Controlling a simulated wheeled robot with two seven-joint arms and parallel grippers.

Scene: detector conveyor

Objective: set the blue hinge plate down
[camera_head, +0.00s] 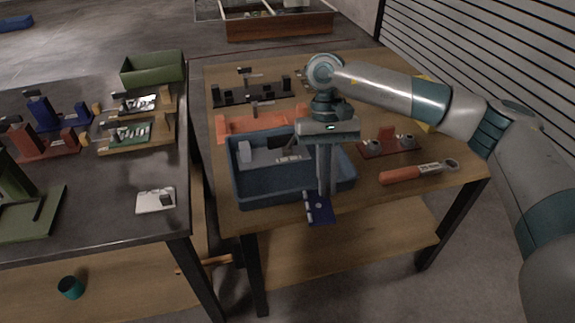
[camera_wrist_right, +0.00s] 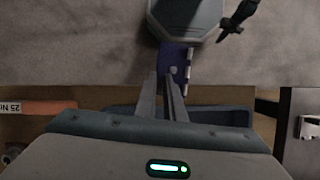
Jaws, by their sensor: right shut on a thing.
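The blue hinge plate (camera_head: 319,210) hangs from my right gripper (camera_head: 325,192) in the head view, just off the table's front edge and in front of the blue-grey bin. In the right wrist view the hinge plate (camera_wrist_right: 176,62) lies between and beyond the two fingertips of the right gripper (camera_wrist_right: 165,78). The fingers are shut on it, and a grey part of my own body shows behind it. The plate looks clear of the table, though its exact height is hard to tell. My left gripper shows in neither view.
The blue-grey bin (camera_head: 237,189) stands at the wooden table's (camera_head: 400,197) front left, with grey parts inside. An orange-handled tool (camera_head: 403,174) and a red fixture (camera_head: 378,151) lie to its right. The dark table (camera_head: 95,226) at left holds fixtures and a white card (camera_head: 155,200).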

